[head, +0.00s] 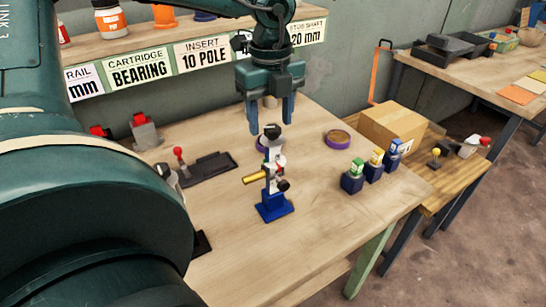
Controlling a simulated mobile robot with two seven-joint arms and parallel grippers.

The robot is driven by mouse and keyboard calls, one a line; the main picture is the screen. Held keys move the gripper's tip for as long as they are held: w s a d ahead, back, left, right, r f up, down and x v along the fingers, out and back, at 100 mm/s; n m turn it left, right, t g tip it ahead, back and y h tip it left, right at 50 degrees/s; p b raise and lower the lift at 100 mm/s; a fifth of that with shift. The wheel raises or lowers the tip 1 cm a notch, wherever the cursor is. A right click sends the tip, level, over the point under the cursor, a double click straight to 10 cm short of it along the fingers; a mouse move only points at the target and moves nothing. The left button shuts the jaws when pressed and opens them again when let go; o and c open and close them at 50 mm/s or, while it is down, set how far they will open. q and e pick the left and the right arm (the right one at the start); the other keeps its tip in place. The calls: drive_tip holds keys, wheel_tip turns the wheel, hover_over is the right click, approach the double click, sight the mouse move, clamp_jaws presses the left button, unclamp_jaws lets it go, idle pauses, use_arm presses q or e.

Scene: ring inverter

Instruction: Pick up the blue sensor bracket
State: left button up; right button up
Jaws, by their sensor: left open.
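The blue sensor bracket (273,208) appears to be the upright piece on the table with a flat blue foot, a blue and white post, a dark top and a yellow rod sticking out to the left. My left gripper (271,124) points down directly over its top in the picture. Its two blue fingers are apart, with the bracket's dark top showing at or just below the fingertip level. I cannot tell whether they touch it. My right gripper is not in view.
Small blue blocks with green, yellow and blue tops (353,178) stand to the right. A purple ring (337,139) lies behind them, near a cardboard box (392,128). A dark tray (207,168) lies left. The table's front right is clear.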

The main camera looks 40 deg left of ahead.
sight(273, 139)
use_arm(q)
drive_tip(key=shift+w+d+f+p, duration=0.1)
drive_tip(key=shift+f+p, duration=0.2)
drive_tip(key=shift+f, duration=1.25)
drive_tip(key=shift+d+f+p, duration=0.1)
drive_tip(key=shift+f+p, duration=0.2)
drive_tip(key=shift+f, duration=1.2)
drive_tip(key=shift+c, duration=0.2)
drive_tip(key=shift+r, duration=0.1)
clamp_jaws()
